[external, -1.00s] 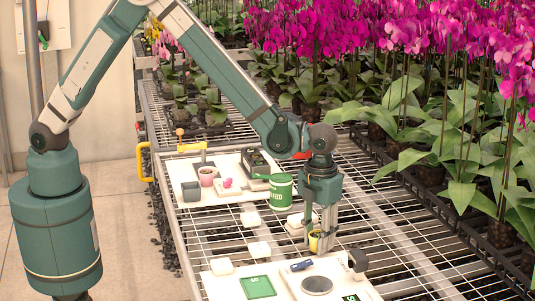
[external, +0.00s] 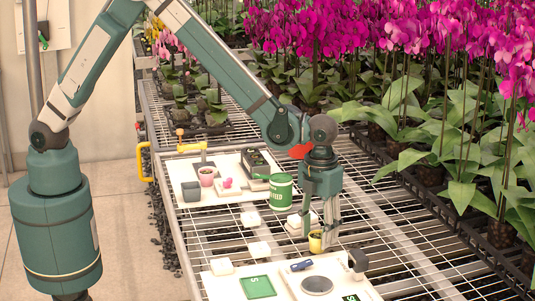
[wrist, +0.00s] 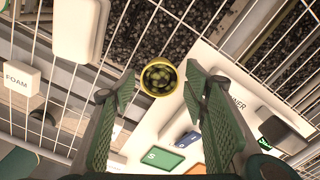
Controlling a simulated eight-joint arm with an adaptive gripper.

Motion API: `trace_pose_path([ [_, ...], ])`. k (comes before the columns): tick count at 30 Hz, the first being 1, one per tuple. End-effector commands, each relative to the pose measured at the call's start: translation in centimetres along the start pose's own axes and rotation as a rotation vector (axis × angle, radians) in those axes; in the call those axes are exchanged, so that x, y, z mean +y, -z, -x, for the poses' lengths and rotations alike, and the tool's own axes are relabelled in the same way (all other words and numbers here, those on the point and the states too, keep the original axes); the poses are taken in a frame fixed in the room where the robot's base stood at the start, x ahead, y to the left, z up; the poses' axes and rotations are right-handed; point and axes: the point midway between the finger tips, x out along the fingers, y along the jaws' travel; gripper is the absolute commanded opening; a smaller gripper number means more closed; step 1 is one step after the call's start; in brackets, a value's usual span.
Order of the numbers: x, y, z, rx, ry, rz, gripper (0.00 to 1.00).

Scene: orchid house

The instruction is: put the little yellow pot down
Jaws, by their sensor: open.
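The little yellow pot (external: 315,244) stands on the wire-mesh bench (external: 355,222), beside the near white board. In the wrist view the yellow pot (wrist: 146,84) shows its round rim and dark contents. My gripper (external: 320,231) is open, with its fingers pointing down just above and around the pot. In the wrist view my gripper (wrist: 160,72) has a fingertip on either side of the pot, with a gap to each. The pot's underside is hidden.
The near white board (external: 230,287) carries a green card (external: 258,287), a grey disc (external: 317,285) and a blue item (external: 302,265). White foam blocks (external: 259,249) lie on the mesh. A green can (external: 281,191) stands behind. Orchids (external: 450,130) crowd the right.

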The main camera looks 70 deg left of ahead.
Motion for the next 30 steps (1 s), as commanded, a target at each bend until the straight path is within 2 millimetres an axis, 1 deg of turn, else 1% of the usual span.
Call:
trace_pose_path([
  [1, 0.0, 0.0, 0.9, 0.000, 0.000, 0.000, 0.45],
  [9, 0.0, 0.0, 5.3, 0.000, 0.000, 0.000, 0.45],
  [15, 0.0, 0.0, 8.0, 0.000, 0.000, 0.000, 0.45],
  [21, 0.0, 0.0, 9.5, 0.000, 0.000, 0.000, 0.45],
  [30, 0.0, 0.0, 9.8, 0.000, 0.000, 0.000, 0.45],
])
